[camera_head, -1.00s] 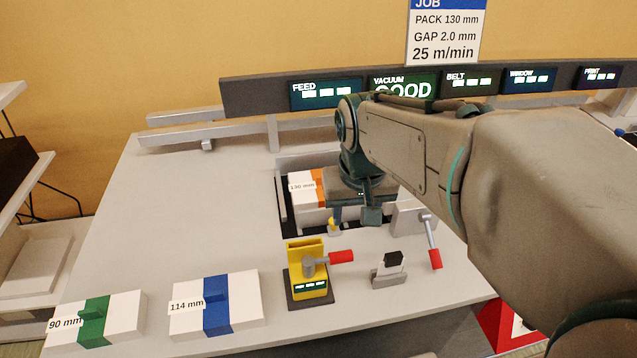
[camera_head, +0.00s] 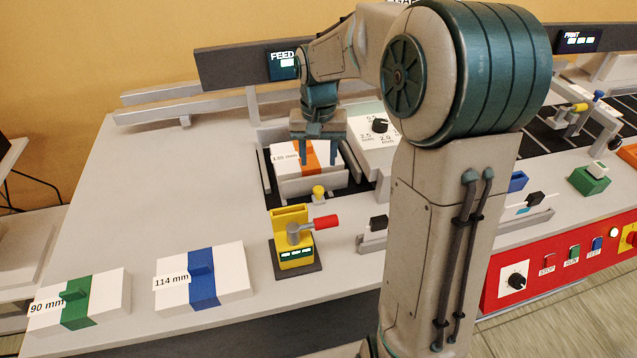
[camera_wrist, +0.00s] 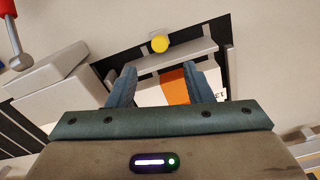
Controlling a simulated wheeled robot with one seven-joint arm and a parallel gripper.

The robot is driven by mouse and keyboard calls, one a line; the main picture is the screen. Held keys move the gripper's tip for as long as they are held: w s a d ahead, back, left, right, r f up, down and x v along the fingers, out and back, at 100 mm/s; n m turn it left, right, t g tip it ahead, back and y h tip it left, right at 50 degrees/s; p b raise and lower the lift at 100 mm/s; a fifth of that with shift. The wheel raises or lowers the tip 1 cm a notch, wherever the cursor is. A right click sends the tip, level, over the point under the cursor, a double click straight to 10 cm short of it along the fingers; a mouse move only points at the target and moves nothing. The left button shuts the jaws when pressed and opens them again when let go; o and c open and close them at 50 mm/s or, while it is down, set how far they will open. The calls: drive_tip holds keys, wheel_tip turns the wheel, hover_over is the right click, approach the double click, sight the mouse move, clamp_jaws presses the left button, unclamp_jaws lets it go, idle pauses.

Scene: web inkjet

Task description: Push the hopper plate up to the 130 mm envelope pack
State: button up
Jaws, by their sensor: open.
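The 130 mm envelope pack (camera_head: 287,153), white with an orange band, lies in the dark recess of the hopper; it also shows in the wrist view (camera_wrist: 176,88). My gripper (camera_head: 319,160) is open above the pack, its fingers apart on the side toward the plate. It shows in the wrist view (camera_wrist: 162,88) with nothing between the fingertips that I can see held. The hopper plate (camera_head: 311,186) is a pale bar along the near side of the pack, with a yellow knob (camera_head: 319,192). In the wrist view the plate (camera_wrist: 176,58) lies just beyond my fingertips, its knob (camera_wrist: 159,43) behind it.
A yellow device with a red-handled lever (camera_head: 290,240) stands in front of the hopper. The 114 mm pack (camera_head: 235,275) and 90 mm pack (camera_head: 105,300) lie at the front left. The table's left side is clear.

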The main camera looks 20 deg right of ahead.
sight(318, 189)
wheel_tip(318, 189, down, 9)
drive_tip(key=shift+f, duration=0.1)
idle(0.3)
drive_tip(key=c, duration=0.8)
